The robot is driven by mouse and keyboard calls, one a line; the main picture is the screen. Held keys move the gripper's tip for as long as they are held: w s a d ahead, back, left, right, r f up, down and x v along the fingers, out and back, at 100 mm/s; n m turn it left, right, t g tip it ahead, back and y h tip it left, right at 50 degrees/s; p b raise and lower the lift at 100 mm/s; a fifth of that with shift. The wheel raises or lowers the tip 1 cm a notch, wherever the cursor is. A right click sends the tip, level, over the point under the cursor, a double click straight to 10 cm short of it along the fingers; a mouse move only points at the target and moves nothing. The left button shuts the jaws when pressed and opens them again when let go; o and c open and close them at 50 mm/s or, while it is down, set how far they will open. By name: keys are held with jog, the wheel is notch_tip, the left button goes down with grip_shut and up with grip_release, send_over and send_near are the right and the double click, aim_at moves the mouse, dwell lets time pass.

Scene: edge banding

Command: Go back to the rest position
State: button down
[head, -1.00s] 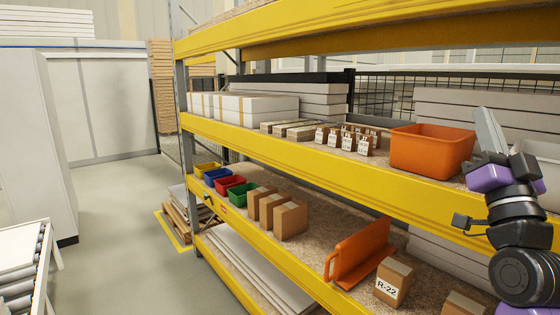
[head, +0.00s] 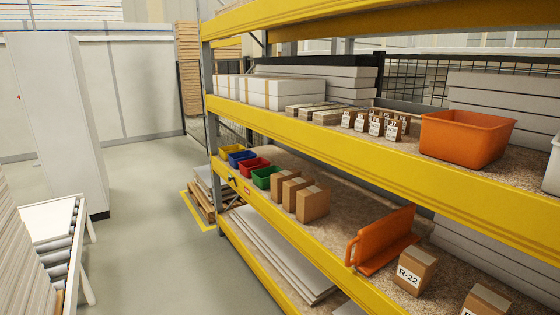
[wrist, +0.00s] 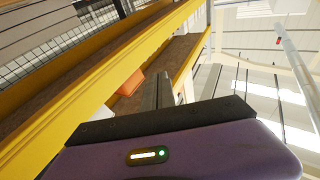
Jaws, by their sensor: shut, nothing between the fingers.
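The fingers appear clear of the rack. An orange bin (wrist: 131,83) lies beyond them to the left. My gripper and arm are not visible in the head view now.
In the head view, the yellow shelf rack (head: 340,145) fills the right. It holds an orange bin (head: 466,138), an orange divider (head: 383,240) and cardboard boxes (head: 312,204). A roller conveyor (head: 60,245) stands at left. The floor (head: 150,230) between is clear.

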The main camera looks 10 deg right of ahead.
jog(key=s+a+f+n+g+y, duration=0.1)
jog(key=s+a+f, duration=0.3)
jog(key=s, duration=0.4)
jog(key=s+a+f+n+g+y, duration=0.2)
jog(key=s+f, duration=0.4)
jog(key=s, duration=0.3)
jog(key=shift+a+f+g+y, duration=0.4)
jog(key=shift+a+g+y, duration=0.4)
jog(key=shift+a+g, duration=0.3)
jog(key=shift+s+d, duration=0.1)
